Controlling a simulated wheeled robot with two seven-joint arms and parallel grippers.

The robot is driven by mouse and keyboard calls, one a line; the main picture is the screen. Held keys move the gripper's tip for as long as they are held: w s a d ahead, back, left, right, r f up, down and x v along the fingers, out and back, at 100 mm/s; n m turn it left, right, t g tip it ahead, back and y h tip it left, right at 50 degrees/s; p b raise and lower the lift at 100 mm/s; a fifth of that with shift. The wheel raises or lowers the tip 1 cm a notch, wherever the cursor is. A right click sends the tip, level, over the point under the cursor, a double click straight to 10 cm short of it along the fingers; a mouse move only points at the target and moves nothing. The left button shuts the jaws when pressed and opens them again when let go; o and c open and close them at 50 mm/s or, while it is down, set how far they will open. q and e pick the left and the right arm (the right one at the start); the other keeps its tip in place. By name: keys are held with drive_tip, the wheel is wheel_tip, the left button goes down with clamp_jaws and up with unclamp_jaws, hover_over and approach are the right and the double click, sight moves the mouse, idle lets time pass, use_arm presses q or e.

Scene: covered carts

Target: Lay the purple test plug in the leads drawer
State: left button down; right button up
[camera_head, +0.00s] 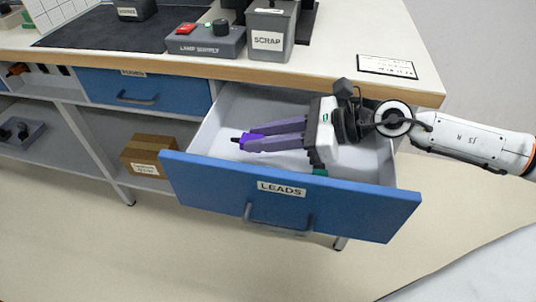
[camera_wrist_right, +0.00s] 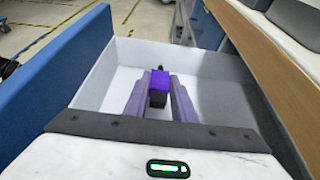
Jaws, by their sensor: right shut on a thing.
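The leads drawer (camera_head: 290,206) is pulled open below the bench top, with a blue front labelled LEADS and a pale inside. My right gripper (camera_head: 247,142) reaches over and into the drawer from the right, its fingers pointing left. It is shut on the purple test plug (camera_head: 243,138), whose dark tip sticks out past the fingertips. In the right wrist view the plug (camera_wrist_right: 160,82) sits between the two fingers, above the pale drawer floor. I cannot tell whether the plug touches the floor. My left gripper is not in view.
The bench top (camera_head: 340,75) carries a lamp supply box (camera_head: 206,40) and a grey SCRAP bin (camera_head: 270,36) near its edge. A closed blue drawer (camera_head: 145,92) is to the left. A cardboard box (camera_head: 148,155) stands on the shelf below. The drawer looks otherwise empty where visible.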

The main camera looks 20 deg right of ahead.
sight(263, 157)
wheel_tip(263, 157, down, 4)
drive_tip(key=shift+f+b, duration=0.15)
drive_tip(key=shift+b, duration=0.5)
drive_tip(key=shift+f, duration=0.4)
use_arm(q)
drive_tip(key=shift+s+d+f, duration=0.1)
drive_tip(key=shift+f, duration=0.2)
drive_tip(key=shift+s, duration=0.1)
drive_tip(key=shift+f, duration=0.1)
use_arm(e)
drive_tip(key=shift+f+b, duration=0.3)
drive_tip(key=shift+b, duration=0.05)
drive_tip(key=o, duration=1)
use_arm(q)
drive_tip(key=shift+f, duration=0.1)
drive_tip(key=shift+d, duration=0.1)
use_arm(e)
drive_tip(key=shift+r, duration=0.1)
